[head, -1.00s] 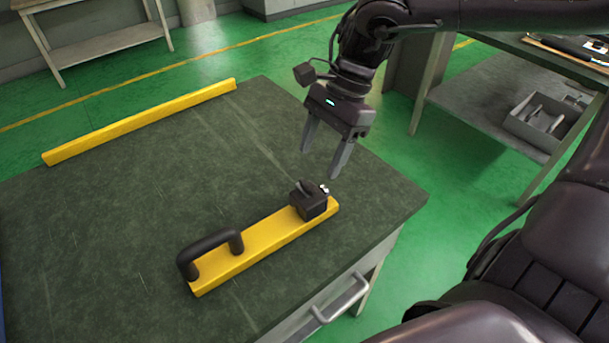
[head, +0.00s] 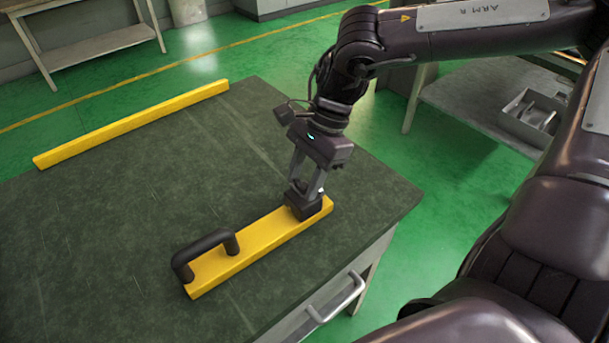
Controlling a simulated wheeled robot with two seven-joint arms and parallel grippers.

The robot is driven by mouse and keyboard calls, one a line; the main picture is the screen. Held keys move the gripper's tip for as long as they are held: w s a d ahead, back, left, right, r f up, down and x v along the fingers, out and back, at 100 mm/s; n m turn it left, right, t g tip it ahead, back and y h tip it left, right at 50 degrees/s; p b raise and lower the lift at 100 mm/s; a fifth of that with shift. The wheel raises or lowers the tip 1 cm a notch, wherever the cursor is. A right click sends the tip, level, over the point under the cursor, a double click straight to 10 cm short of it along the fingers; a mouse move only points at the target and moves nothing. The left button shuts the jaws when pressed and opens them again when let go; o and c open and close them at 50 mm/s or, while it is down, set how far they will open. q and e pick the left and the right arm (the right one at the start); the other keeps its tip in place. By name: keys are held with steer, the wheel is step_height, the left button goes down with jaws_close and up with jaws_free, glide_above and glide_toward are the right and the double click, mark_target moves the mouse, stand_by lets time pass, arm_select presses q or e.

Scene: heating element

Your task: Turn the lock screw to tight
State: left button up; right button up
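A yellow bar (head: 258,247) lies on the dark table, with a black arched handle (head: 205,250) at its near left end. A small black block (head: 304,207) sits at its right end. The lock screw on the block is mostly hidden by my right gripper and too small to make out. My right gripper (head: 306,188) points down over the block. Its two fingers stand on either side of the block's top, with a gap between them; I cannot tell whether they touch the screw. My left gripper is not in view.
A second yellow bar (head: 135,123) lies along the table's far left edge. The dark tabletop (head: 110,220) between the bars is clear. A drawer handle (head: 338,298) juts from the table's front. A grey tray (head: 533,117) stands on a shelf at right.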

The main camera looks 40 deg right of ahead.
steer(key=shift+c, duration=1.2)
